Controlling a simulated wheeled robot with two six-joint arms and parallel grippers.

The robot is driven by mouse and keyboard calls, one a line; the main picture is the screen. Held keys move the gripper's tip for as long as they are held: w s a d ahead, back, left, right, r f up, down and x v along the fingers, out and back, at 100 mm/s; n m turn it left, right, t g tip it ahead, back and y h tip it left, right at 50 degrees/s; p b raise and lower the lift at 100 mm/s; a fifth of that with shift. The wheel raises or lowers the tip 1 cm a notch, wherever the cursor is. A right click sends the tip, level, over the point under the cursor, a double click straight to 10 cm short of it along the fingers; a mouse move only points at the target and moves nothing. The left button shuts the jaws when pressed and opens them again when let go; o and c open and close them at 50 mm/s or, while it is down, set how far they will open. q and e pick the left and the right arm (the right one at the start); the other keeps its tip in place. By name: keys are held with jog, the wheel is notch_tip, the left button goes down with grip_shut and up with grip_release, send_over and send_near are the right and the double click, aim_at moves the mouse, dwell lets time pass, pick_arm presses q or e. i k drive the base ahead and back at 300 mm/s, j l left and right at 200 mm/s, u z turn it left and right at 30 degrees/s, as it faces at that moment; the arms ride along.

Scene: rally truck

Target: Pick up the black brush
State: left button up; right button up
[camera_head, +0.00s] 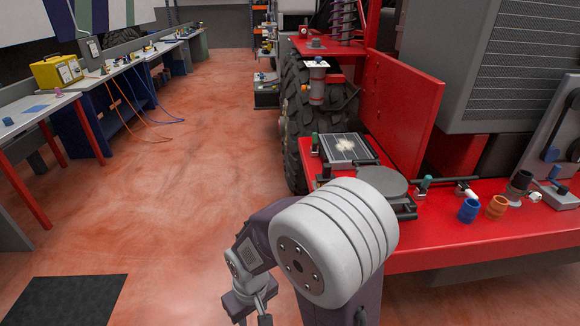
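I cannot make out the black brush for certain. A small dark cylindrical thing (520,182) stands on the red truck platform (440,238) at the right, but it is too small to tell what it is. One of my arms, which seems to be the right, rises from the bottom centre and bends down to the left. Its gripper (255,310) is at the bottom edge, partly cut off, over the floor and apart from the platform. Whether it is open or shut does not show. My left gripper is not in view.
A blue cup (468,210) and an orange cup (496,207) stand on the platform, near a grey round plate (379,181). A large tyre (296,110) is behind. Workbenches with a yellow case (56,72) line the left. A black mat (65,300) lies on open red floor.

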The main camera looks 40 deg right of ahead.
aim_at(325, 176)
jog(key=i+z, duration=0.4)
jog(key=i+j+z, duration=0.15)
jog(key=i+z, duration=0.2)
jog(key=i+j+z, duration=0.2)
jog(key=i+z, duration=0.4)
jog(key=z, duration=0.25)
jog(key=i+z, duration=0.15)
jog(key=z, duration=0.3)
jog(key=i+z, duration=0.2)
jog(key=z, duration=0.25)
jog(key=i+j+z, duration=0.15)
jog(key=z, duration=0.3)
jog(key=i+j+z, duration=0.15)
jog(key=z, duration=0.3)
jog(key=i+j+z, duration=0.1)
jog(key=j+z, duration=0.15)
jog(key=z, duration=0.2)
jog(key=i+j+z, duration=0.15)
jog(key=k, duration=0.05)
